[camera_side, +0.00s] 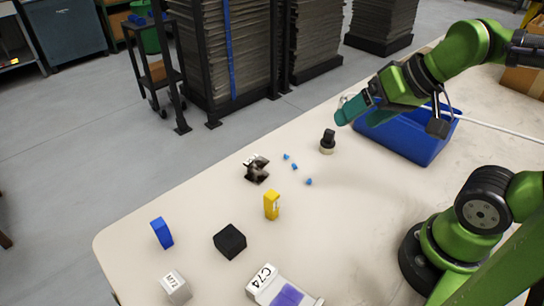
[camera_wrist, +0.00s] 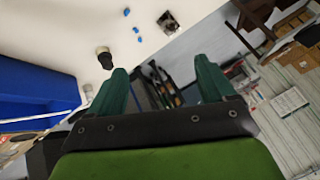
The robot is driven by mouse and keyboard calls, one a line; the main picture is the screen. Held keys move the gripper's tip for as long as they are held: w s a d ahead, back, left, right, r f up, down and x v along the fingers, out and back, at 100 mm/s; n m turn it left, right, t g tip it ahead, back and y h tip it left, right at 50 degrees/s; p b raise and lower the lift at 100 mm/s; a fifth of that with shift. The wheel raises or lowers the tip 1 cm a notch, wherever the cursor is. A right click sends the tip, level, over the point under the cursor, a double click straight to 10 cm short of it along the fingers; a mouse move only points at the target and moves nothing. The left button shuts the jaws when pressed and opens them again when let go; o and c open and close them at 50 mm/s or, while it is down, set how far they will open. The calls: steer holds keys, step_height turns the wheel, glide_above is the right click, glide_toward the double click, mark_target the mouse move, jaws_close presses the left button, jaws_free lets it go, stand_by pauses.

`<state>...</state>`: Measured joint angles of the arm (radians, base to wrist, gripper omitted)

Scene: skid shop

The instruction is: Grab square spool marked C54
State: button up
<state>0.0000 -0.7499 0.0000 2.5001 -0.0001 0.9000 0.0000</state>
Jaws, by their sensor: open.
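A dark, square-flanged spool (camera_side: 257,172) lies on the table in the middle of the side view, with a white label on its upper left whose text I cannot read fully. It also shows near the top of the wrist view (camera_wrist: 168,20). My gripper (camera_side: 345,108) is raised over the far right part of the table, beside the blue bin and well apart from the spool. In the wrist view my gripper (camera_wrist: 163,72) has its two green fingers spread with nothing between them.
A dark knob (camera_side: 328,140) and small blue pieces (camera_side: 294,166) lie between gripper and spool. A blue bin (camera_side: 425,147) stands right. Nearer are a yellow block (camera_side: 271,205), black cube (camera_side: 230,241), blue block (camera_side: 162,233), M72 block (camera_side: 175,287) and C74 item (camera_side: 264,278).

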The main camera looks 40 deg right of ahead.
steer(key=n+g+h, duration=0.2)
steer(key=n+g, duration=0.4)
steer(key=g, duration=0.1)
glide_above(256, 162)
step_height(256, 162, down, 7)
steer(key=f, duration=1.1)
steer(key=shift+s, duration=0.2)
steer(key=shift+w+f, duration=0.2)
steer(key=shift+f, duration=2.85)
steer(key=shift+c, duration=0.2)
steer(key=shift+r, duration=0.1)
steer(key=c, duration=1.1)
steer(key=shift+c, duration=0.2)
